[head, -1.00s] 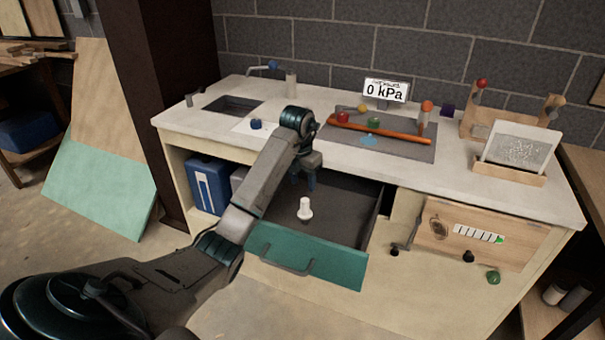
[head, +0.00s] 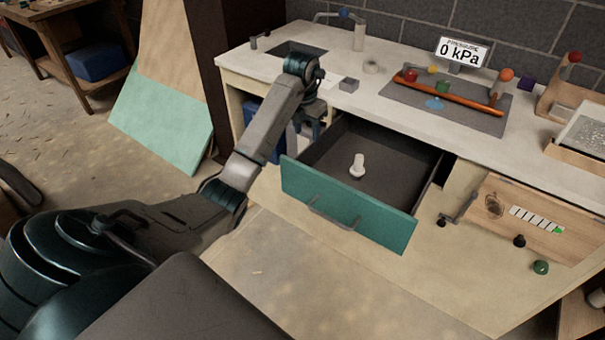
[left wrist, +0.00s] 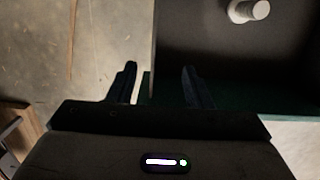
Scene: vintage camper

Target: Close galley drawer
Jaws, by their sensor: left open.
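The galley drawer stands open, with a teal front (head: 345,205) and a dark inside (head: 385,165). A white bulb-like object (head: 357,166) lies in it and also shows in the left wrist view (left wrist: 248,10). My left gripper (head: 306,132) points down at the drawer's left rear side, under the worktop edge; its fingertips are partly hidden in the head view. My right gripper is out of view.
The white worktop (head: 400,112) overhangs the drawer and carries a sink, a grey mat (head: 470,110) and a pressure display (head: 462,51). A wooden panel with knobs (head: 535,215) is right of the drawer. The floor before the drawer is clear.

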